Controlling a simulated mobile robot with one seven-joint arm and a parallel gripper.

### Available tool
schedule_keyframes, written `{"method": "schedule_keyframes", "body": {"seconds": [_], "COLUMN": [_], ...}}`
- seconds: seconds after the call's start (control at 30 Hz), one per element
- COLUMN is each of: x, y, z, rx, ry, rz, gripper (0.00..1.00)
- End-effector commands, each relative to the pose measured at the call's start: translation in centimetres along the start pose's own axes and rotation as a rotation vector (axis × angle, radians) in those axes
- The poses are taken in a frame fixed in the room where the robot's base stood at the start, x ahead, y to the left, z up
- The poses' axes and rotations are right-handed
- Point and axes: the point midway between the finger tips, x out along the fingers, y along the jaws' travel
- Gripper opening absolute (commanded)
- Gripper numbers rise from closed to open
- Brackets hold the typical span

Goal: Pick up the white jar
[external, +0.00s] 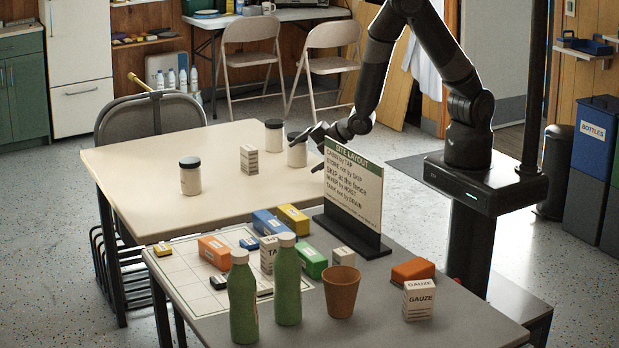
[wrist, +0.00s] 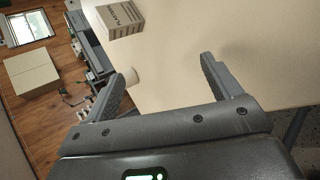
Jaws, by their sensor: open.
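Three white jars with dark lids stand upright on the beige table (external: 135,163) in the external view. One jar (external: 190,180) is at the left, one jar (external: 274,139) is at the back, and one jar (external: 297,155) is at the right beside my gripper (external: 308,148). My gripper is open and nothing is seen held. In the wrist view its fingers (wrist: 165,78) are spread over bare table. A small whitish round thing (wrist: 131,75), perhaps a jar, is partly hidden by the left finger there.
A small box (external: 249,160) stands between the jars; a labelled box (wrist: 120,18) shows in the wrist view. A sign (external: 352,190) stands close to my gripper. The grey front table (external: 450,325) holds green bottles (external: 287,285), a brown cup (external: 341,292) and several boxes.

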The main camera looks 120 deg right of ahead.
Motion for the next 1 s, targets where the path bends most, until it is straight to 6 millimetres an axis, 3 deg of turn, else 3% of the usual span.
{"method": "schedule_keyframes", "body": {"seconds": [0.2,0.5,0.8,1.0], "x": [2.8,3.9,3.5,3.1], "y": [-1.4,-1.7,-1.2,-0.9], "z": [4.8,9.9,12.6,13.1], "rx": [-0.321,-0.772,-1.156,-1.289], "ry": [-0.164,-0.372,-0.538,-0.595], "rz": [0.115,0.248,0.347,0.385], "gripper": [0.83,0.83,0.83,0.83]}}
